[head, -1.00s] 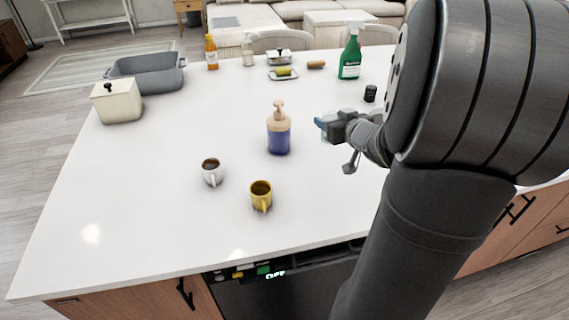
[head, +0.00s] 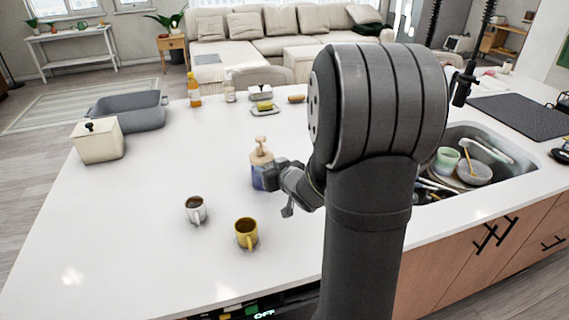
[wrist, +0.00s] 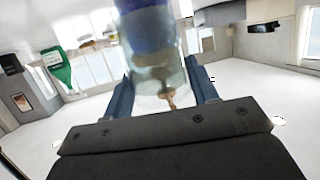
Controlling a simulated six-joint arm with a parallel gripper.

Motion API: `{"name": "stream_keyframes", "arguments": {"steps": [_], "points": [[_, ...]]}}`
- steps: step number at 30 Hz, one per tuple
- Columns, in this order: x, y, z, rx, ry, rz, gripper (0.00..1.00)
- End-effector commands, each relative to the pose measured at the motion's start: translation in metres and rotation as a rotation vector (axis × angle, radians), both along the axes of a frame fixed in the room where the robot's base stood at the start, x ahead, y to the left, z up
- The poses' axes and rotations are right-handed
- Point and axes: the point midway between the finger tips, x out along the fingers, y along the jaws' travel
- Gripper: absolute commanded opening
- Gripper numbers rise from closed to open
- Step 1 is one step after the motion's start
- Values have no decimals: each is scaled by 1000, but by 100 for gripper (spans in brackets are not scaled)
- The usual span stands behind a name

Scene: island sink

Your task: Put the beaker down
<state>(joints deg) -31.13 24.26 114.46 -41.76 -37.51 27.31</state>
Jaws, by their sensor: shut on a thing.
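The clear glass beaker (wrist: 172,78) sits between the two blue fingers of my gripper (wrist: 163,92) in the wrist view, and the gripper is shut on it. A soap pump bottle shows through or behind the glass there. In the head view my gripper (head: 278,176) is over the island counter, at the right side of the purple and beige soap bottle (head: 259,158). The beaker is hard to make out against that bottle, and I cannot tell its height above the counter.
A cream canister (head: 97,142) and a grey basin (head: 128,110) are at the left. The sink (head: 505,175) with dishes is at the right. The front-left counter is clear.

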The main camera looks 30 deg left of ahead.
Motion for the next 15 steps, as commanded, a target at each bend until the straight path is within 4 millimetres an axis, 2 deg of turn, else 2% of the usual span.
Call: {"name": "stream_keyframes", "arguments": {"steps": [3, 8, 15], "points": [[-1, 9, -5, 0, 0, 1, 26], [-2, 11, -10, 0, 0, 0, 26], [-2, 11, -36, -3, 3, 0, 26]]}}
